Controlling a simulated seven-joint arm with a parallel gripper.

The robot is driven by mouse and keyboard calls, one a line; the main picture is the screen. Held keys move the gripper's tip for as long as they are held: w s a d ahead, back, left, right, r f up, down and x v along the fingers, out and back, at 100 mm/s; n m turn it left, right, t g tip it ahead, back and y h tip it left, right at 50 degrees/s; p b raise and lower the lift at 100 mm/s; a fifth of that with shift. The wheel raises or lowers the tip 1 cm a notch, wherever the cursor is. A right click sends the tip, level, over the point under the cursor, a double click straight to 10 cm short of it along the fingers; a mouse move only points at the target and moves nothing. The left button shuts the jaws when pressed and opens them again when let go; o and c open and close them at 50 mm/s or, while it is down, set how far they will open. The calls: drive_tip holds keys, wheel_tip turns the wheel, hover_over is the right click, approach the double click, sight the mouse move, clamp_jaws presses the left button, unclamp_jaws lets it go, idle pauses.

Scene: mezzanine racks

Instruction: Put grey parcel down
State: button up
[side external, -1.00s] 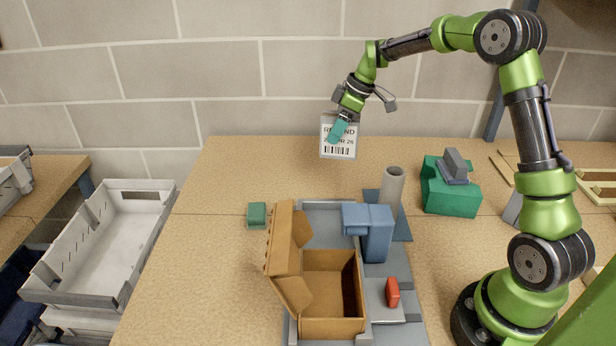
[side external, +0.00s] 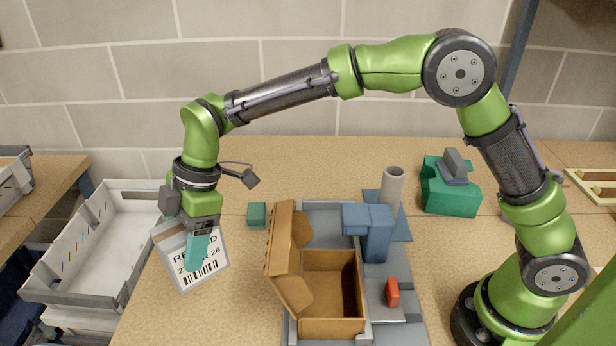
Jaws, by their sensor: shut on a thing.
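The grey parcel (side external: 214,264) is a flat piece with a white printed label facing the camera. My gripper (side external: 198,255) is shut on it, with a teal finger across the label. The parcel hangs tilted at the left part of the table, left of the open brown box. I cannot tell whether its lower edge touches the table. The far finger is hidden behind the parcel.
An open cardboard box (side external: 333,327) stands at the table's middle, beside a blue device (side external: 378,235) and a red block (side external: 392,292). A small green block (side external: 257,215) lies behind. A white bin (side external: 75,290) stands left of the table.

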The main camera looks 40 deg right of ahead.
sight(191, 287)
drive_tip(key=s+a, duration=0.2)
drive_tip(key=shift+a+r+n, duration=0.1)
drive_tip(key=shift+a+n, duration=0.2)
drive_tip(key=shift+a, duration=0.1)
wheel_tip(191, 287, down, 5)
drive_tip(key=shift+a+f, duration=0.1)
drive_tip(key=shift+f, duration=2.3)
drive_tip(key=shift+f, duration=0.1)
drive_tip(key=o, duration=1.2)
drive_tip(key=shift+o, duration=0.2)
